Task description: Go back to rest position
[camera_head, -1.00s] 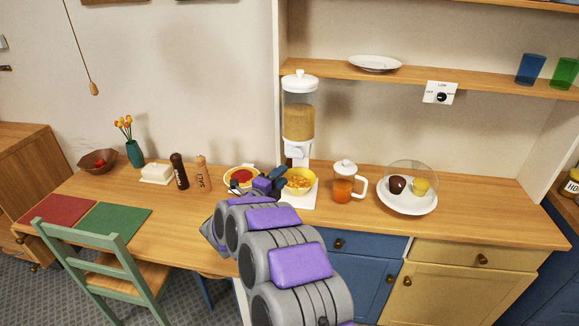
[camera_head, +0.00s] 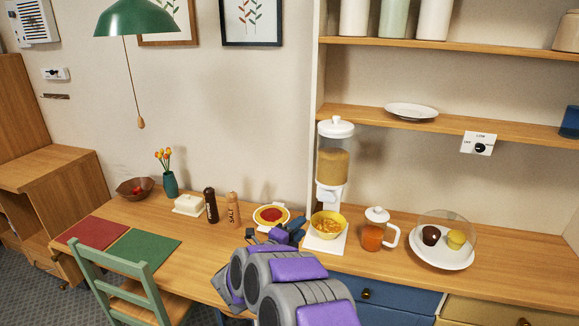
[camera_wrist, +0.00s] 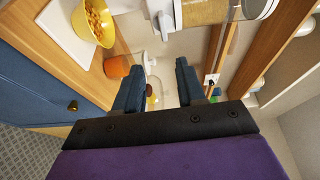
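My gripper (camera_head: 290,232) is over the counter, just left of the yellow bowl, with my grey and purple arm reaching up from the bottom of the head view. In the wrist view my gripper (camera_wrist: 158,85) has its two blue fingers apart with a gap between them and nothing held. The yellow bowl of cereal (camera_head: 328,225) sits on the white base of the cereal dispenser (camera_head: 333,165). The bowl also shows at the upper left of the wrist view (camera_wrist: 93,22), apart from the fingers.
The wooden counter (camera_head: 220,255) holds a red-filled dish (camera_head: 271,216), an orange jug (camera_head: 373,233), a domed plate (camera_head: 443,254), a salt mill (camera_head: 233,210), a dark mill (camera_head: 211,205) and a butter dish (camera_head: 188,205). A green chair (camera_head: 125,290) stands at the front left.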

